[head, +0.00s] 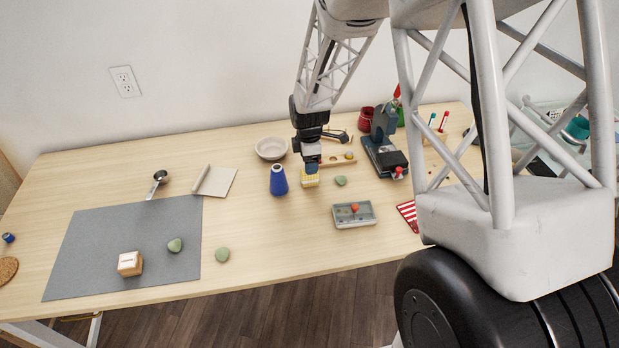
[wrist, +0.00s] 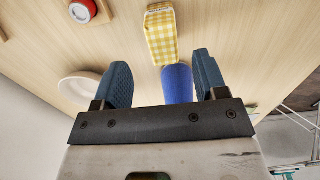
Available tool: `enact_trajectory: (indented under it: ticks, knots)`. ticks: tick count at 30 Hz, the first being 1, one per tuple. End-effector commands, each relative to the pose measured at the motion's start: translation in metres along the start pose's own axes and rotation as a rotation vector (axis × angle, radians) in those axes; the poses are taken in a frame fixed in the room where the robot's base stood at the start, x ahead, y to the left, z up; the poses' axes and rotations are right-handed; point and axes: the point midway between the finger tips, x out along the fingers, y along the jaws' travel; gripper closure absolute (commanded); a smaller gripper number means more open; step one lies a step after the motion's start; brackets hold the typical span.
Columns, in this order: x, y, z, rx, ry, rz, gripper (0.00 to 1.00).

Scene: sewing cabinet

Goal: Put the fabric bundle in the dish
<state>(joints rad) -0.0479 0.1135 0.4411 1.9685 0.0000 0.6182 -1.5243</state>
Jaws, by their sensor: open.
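The fabric bundle, a yellow-and-white checked block (head: 311,181), lies on the table right under my gripper (head: 312,168) in the head view. In the wrist view the bundle (wrist: 160,36) shows just past the fingertips, centred between them. My gripper (wrist: 162,62) is open, with nothing held between its blue fingers. The dish, a shallow pale bowl (head: 271,155), stands behind and left of the bundle. In the wrist view the dish (wrist: 78,88) is partly hidden by the left finger.
A blue thread spool (head: 278,181) stands close left of the bundle; it also shows between the fingers in the wrist view (wrist: 178,86). A grey box (head: 353,214), a green stone (head: 340,181) and a dark sewing machine (head: 384,156) lie to the right. A grey mat (head: 110,230) covers the left.

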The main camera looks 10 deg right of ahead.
Motion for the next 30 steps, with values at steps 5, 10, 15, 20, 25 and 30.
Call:
enact_trajectory:
  ticks: [5,10,15,20,25,30]
  knots:
    - [0.008,-0.001,0.000,0.000,0.000,-0.003,0.34]
    - [0.026,-0.003,0.001,0.000,0.000,-0.002,0.34]
    - [0.044,-0.004,0.001,0.000,0.000,-0.001,0.34]
    - [0.051,-0.003,0.001,0.000,-0.001,0.002,0.34]
    - [0.052,-0.003,0.001,0.000,-0.001,0.002,0.34]
    - [0.052,-0.003,0.001,0.000,-0.001,0.002,0.34]
